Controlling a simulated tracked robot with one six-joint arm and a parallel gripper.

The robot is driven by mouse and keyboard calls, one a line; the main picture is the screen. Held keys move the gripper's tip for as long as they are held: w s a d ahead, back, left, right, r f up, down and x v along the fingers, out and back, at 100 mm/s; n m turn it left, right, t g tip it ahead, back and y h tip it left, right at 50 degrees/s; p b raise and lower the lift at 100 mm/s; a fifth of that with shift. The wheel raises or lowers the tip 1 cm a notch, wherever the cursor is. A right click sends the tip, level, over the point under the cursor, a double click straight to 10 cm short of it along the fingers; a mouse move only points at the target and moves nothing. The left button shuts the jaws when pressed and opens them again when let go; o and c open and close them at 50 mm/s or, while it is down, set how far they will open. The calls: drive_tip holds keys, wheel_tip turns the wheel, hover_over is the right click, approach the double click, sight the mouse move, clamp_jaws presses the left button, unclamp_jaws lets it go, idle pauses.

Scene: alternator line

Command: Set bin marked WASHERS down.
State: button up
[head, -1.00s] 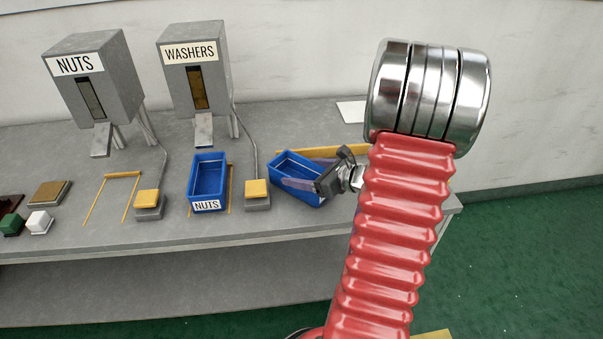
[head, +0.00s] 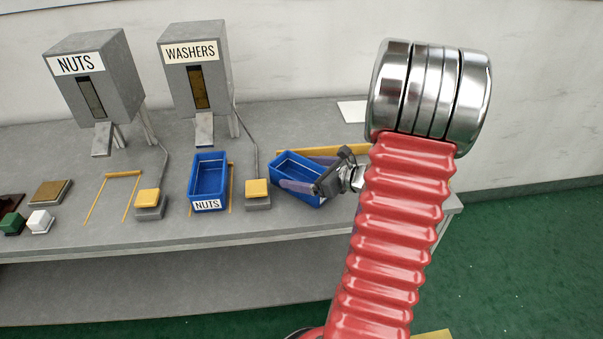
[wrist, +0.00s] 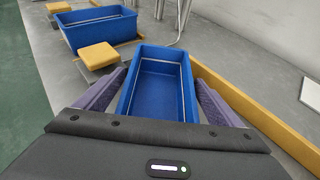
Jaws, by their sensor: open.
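A blue bin (head: 283,162) stands on the grey bench at the right, turned at an angle. No label on it shows, so I cannot read whether it is marked WASHERS. In the wrist view the blue bin (wrist: 158,99) is empty and looks level. My gripper (wrist: 158,84) is open, with one purple finger on each side of the bin. A gap shows beside the right finger; whether the left finger touches the bin, I cannot tell. In the head view my gripper (head: 300,178) reaches in from the right, and the arm hides what lies behind it.
A blue bin marked NUTS (head: 208,178) sits below the WASHERS dispenser (head: 196,72). A yellow pad (head: 257,188) lies between the two bins. A yellow rail (wrist: 245,105) runs along the held-side bin's right. The NUTS dispenser (head: 94,78) has an empty yellow outline (head: 122,174) before it.

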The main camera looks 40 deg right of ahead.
drive_tip(key=v, duration=1.2)
idle(0.6)
drive_tip(key=w+a+r+n+g+y, duration=0.1)
drive_tip(key=a+r+n+g+y, duration=0.2)
drive_tip(key=a+n+g, duration=1.1)
drive_tip(key=s+a+r+n+t+h, duration=0.2)
drive_tip(key=s+a+r+n+t, duration=0.1)
drive_tip(key=a+n, duration=0.7)
drive_tip(key=s+a+r+n+t+h, duration=0.3)
drive_tip(key=a+n, duration=0.6)
drive_tip(key=shift+s+a+r+n, duration=0.2)
drive_tip(key=shift+a+r+n, duration=0.1)
drive_tip(key=shift+a+n, duration=0.1)
